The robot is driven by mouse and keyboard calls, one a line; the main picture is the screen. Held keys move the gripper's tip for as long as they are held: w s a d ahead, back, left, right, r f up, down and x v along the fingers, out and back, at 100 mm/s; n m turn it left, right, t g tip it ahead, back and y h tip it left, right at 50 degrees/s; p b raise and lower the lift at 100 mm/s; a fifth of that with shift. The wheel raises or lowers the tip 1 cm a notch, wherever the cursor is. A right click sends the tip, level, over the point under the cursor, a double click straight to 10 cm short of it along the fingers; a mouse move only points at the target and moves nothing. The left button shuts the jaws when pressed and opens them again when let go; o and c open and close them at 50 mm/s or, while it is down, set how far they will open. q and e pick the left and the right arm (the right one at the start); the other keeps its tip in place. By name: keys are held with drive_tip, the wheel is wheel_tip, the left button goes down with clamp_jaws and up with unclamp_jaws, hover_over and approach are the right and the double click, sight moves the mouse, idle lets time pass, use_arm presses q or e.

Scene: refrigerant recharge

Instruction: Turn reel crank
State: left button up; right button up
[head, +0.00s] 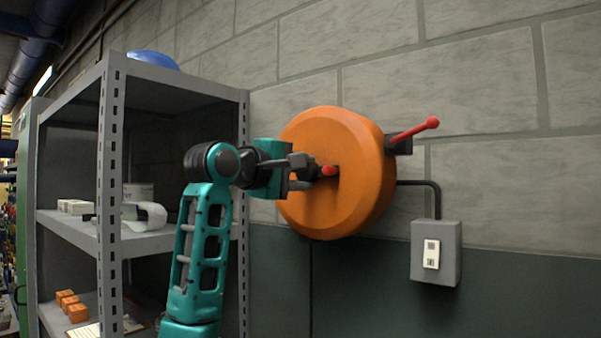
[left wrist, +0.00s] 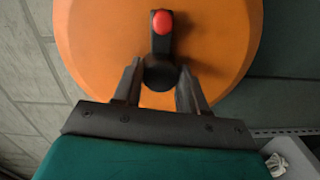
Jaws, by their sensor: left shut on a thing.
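The large orange reel (head: 325,195) is mounted on the wall. Its black crank (left wrist: 160,45) has a red knob (left wrist: 163,21), which also shows in the head view (head: 330,170). My left gripper (head: 312,172) reaches the reel's front face. In the left wrist view my left gripper's (left wrist: 160,88) two dark fingers stand on either side of the crank's round black hub end, shut on the crank, with the red knob beyond them. The fingers partly hide the crank in the head view. My right gripper is not in view.
A red-tipped lever (head: 415,130) sticks out at the reel's right side. A grey switch box (head: 435,253) is on the wall at lower right, with a black pipe running to it. A grey metal shelf (head: 108,170) stands close on the left, behind my left arm.

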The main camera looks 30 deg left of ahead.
use_arm(q)
drive_tip(key=m, duration=1.1)
drive_tip(key=shift+m, duration=0.4)
drive_tip(key=shift+f, duration=0.1)
idle(0.3)
drive_tip(key=o, duration=1.1)
drive_tip(key=shift+c, duration=0.2)
drive_tip(key=s+b, duration=0.2)
drive_tip(key=s, duration=1.1)
drive_tip(key=shift+a+r, duration=0.25)
drive_tip(key=shift+a, duration=0.1)
